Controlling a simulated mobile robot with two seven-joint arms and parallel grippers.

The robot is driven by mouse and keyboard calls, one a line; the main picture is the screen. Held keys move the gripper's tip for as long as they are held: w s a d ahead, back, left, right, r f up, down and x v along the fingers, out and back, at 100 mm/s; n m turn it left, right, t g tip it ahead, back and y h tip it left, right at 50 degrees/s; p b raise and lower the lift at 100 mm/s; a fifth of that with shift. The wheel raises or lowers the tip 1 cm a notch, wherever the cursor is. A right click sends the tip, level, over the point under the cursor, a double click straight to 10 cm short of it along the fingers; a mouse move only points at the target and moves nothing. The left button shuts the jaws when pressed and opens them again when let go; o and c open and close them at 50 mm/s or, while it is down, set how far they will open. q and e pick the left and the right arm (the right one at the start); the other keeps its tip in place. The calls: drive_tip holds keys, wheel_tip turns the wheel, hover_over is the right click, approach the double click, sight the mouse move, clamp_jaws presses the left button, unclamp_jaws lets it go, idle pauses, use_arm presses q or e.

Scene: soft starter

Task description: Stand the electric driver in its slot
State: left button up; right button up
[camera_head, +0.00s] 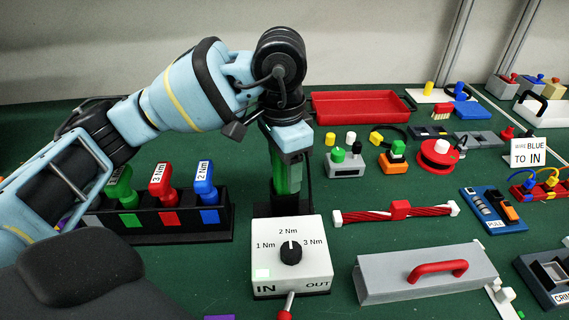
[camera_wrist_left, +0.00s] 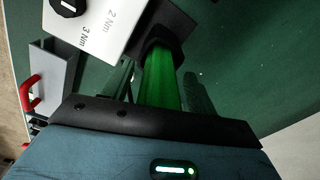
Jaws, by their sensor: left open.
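The electric driver appears to be the green upright body (camera_head: 287,180) under my left gripper, just behind the white torque box (camera_head: 291,258). Its lower end sits at a black holder; the wrist view shows the green body (camera_wrist_left: 161,80) running into the dark collar of the black slot block (camera_wrist_left: 170,28). My left gripper (camera_head: 289,162) points down over the driver's top, jaws open, with the green body between or just below them; contact is unclear. The driver's top is hidden by the gripper. My right gripper is not in view.
A black rack (camera_head: 160,222) with green, red and blue handles stands left of the box. A red-striped cable bundle (camera_head: 365,212) and a grey cover with a red handle (camera_head: 420,272) lie right. A red tray (camera_head: 360,105) is behind. Green table shows between them.

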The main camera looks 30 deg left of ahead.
use_arm(q)
drive_tip(key=shift+s+r+p, duration=0.15)
drive_tip(key=shift+r+p, duration=0.15)
drive_tip(key=shift+r, duration=3.6)
